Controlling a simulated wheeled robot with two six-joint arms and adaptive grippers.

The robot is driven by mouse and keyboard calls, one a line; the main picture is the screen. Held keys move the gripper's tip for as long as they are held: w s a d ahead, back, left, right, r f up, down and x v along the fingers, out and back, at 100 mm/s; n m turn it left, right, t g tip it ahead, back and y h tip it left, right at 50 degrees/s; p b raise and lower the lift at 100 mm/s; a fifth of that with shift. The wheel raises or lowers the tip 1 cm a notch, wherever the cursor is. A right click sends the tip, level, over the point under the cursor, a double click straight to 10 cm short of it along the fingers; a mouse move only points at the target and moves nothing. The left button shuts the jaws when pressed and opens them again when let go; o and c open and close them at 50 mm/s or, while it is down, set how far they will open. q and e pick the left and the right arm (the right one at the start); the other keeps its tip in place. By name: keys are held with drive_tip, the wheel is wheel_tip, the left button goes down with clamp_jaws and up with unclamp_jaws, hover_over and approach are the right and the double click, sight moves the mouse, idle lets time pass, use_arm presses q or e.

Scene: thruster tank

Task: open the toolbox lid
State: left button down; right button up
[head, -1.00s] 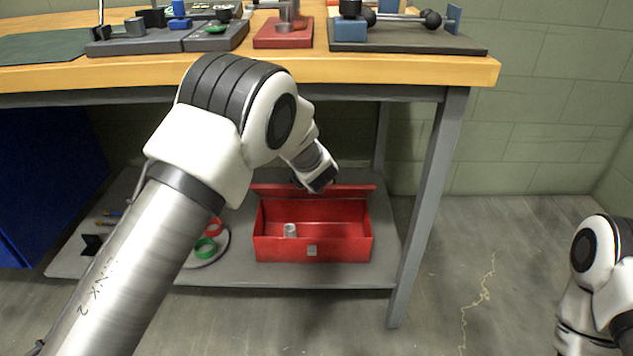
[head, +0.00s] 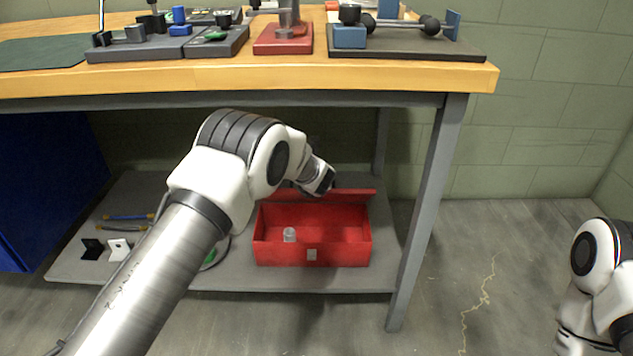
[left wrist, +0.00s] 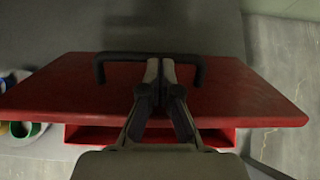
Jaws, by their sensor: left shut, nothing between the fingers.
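The red toolbox (head: 340,254) stands on the grey lower shelf under the workbench. Its lid (head: 350,196) is raised and tilted back behind the box, so the inside shows, with a small grey cylinder (head: 289,235) in it. My left gripper (head: 324,183) is at the lid, partly hiding its left part. In the left wrist view the lid (left wrist: 215,92) spans the picture, with a black handle (left wrist: 125,55) on it. My left gripper (left wrist: 160,66) is shut and empty, its fingertips overlapping the handle's middle; contact is unclear. My right gripper is out of view.
The wooden workbench top (head: 240,76) lies above the toolbox, with fixtures on it. A table leg (head: 425,215) stands right of the box. Small brackets (head: 119,249) lie on the shelf (head: 225,278) at left.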

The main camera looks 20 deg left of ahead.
use_arm(q)
drive_tip(key=shift+w+a+r+p, duration=0.1)
drive_tip(key=shift+w+r+p, duration=0.25)
drive_tip(key=shift+w, duration=0.1)
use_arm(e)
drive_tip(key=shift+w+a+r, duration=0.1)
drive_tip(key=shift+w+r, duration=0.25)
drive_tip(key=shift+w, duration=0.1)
